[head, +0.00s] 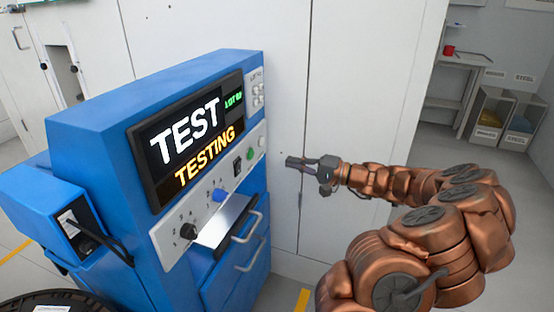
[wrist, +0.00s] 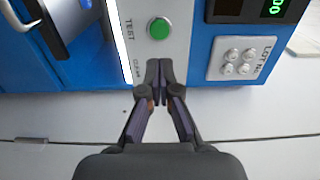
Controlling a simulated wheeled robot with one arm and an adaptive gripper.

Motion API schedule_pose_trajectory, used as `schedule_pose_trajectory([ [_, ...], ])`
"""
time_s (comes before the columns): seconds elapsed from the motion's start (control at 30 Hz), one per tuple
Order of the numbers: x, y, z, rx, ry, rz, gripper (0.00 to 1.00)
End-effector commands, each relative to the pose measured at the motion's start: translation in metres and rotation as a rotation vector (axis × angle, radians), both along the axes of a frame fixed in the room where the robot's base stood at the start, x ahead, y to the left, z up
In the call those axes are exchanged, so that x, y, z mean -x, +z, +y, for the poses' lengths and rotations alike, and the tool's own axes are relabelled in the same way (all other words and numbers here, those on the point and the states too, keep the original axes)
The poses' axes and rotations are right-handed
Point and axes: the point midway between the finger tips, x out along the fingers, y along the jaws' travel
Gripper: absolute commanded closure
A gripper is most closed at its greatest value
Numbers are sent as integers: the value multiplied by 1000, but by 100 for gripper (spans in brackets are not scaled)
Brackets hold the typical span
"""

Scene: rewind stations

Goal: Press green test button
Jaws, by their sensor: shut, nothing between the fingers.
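The green test button (wrist: 159,28) is a round green button on a light grey panel, beside the word TEST. It also shows small in the head view (head: 250,154) on the blue test machine (head: 100,125). The machine's screen (head: 197,132) reads TEST and TESTING. My gripper (head: 290,162) is shut and empty, to the right of the panel and apart from it in the head view. In the wrist view my gripper's fingertips (wrist: 159,66) point at the panel, just below the button in the picture. The button is not covered.
A lot number keypad (wrist: 241,58) with several small buttons is right of the test button in the wrist view. A blue knob (head: 218,194), a black knob (head: 188,231) and drawer handles (head: 247,228) are lower on the machine. White cabinet doors (head: 345,90) stand behind my gripper.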

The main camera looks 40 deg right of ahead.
Motion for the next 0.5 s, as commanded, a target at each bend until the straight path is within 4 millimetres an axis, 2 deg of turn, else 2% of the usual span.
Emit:
schedule_pose_trajectory([
  [0.2,17,0,-10,0,2,-1,100],
  [0.5,19,0,-10,-1,4,-1,100],
])
